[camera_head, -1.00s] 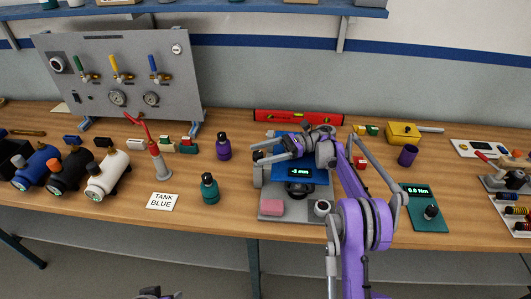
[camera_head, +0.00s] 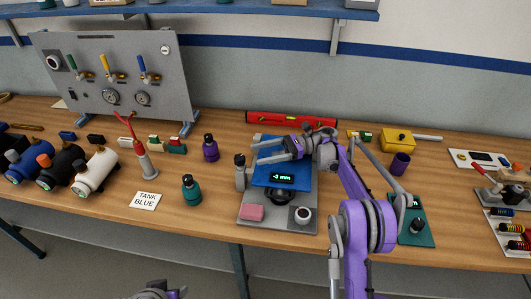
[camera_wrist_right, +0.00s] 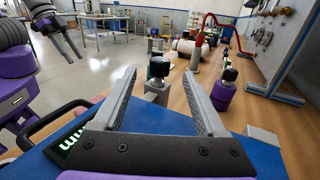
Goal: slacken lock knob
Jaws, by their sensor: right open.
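The lock knob appears to be the black knob (camera_head: 240,159) on top of a grey post (camera_head: 240,178) at the left edge of the grey and blue fixture (camera_head: 270,180). The right wrist view shows the same black knob (camera_wrist_right: 159,67) upright, ahead of the fingers and lined up with the gap between them. My right gripper (camera_head: 256,152) is open and empty, over the blue block's far left part, a little right of the knob. My left gripper (camera_wrist_right: 72,46) shows at upper left in the right wrist view, fingers apart and empty, away from the bench.
The fixture carries a green display (camera_head: 283,177), a pink block (camera_head: 251,213) and a round grey dial (camera_head: 303,214). A purple bottle (camera_head: 210,149) and a teal bottle (camera_head: 191,190) stand to its left. A red level (camera_head: 290,118) lies behind.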

